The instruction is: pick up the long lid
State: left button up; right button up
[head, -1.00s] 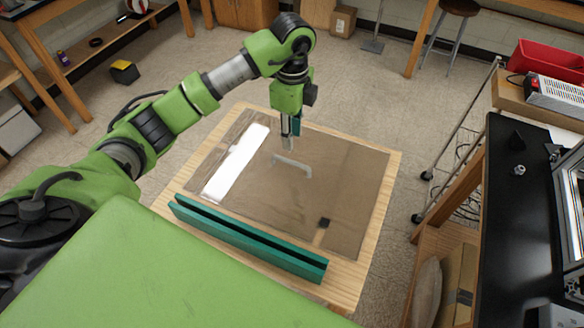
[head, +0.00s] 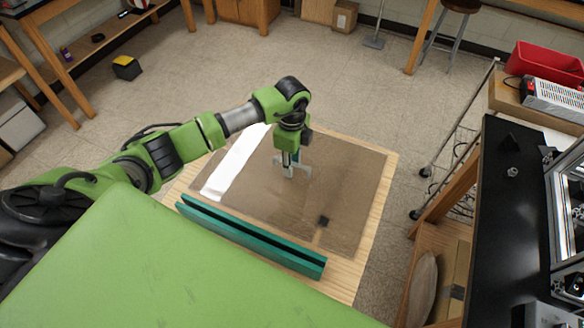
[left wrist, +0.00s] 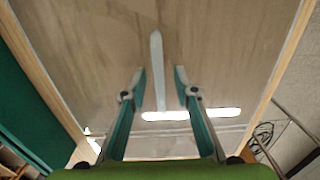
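The long lid (head: 303,171) is a slim pale grey-white piece lying on the brown mat of the small wooden table. In the left wrist view the lid (left wrist: 157,70) runs lengthwise away from the camera, its near end between the fingers. My left gripper (head: 288,172) points down over the lid and hides part of it in the head view. In the left wrist view the left gripper (left wrist: 160,80) is open, one finger on each side of the lid with gaps visible. Exact fingertip height is hard to tell. My right gripper is in no view.
A teal grooved rail (head: 250,240) lies along the table's near edge. A small black block (head: 323,221) sits on the brown mat (head: 345,185). A bright white strip (head: 232,168), seemingly glare, crosses the mat's left side. A black bench (head: 500,230) stands at right.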

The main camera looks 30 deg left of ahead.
pick_arm(q)
grip_shut()
jog(key=shift+w+r, duration=0.1)
jog(key=shift+r, duration=0.15)
